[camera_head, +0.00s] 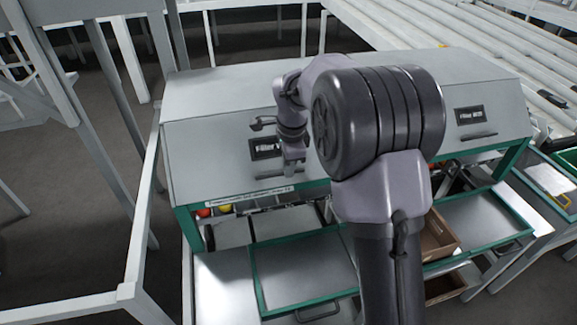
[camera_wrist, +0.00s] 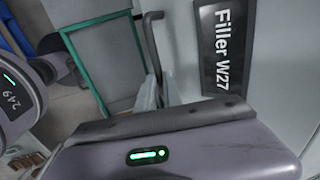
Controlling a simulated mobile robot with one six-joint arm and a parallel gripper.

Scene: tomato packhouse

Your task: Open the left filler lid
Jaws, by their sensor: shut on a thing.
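The left filler lid (camera_head: 205,150) is a grey panel on the front of the long grey cabinet, and it looks shut. Its black label (camera_head: 262,149) reads "Filler W27" in the wrist view (camera_wrist: 222,45). A thin dark bar handle (camera_head: 270,174) is below the label, and it also shows in the wrist view (camera_wrist: 152,40). My gripper (camera_head: 293,166) is at the right part of this handle. In the wrist view its pale fingers (camera_wrist: 157,93) are shut on the bar, beside the label. My arm hides the middle of the cabinet.
The right filler lid has its own label (camera_head: 468,116) and handle (camera_head: 478,135). Red and yellow items (camera_head: 223,208) show under the left lid. A white rail (camera_head: 140,220) runs along the left.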

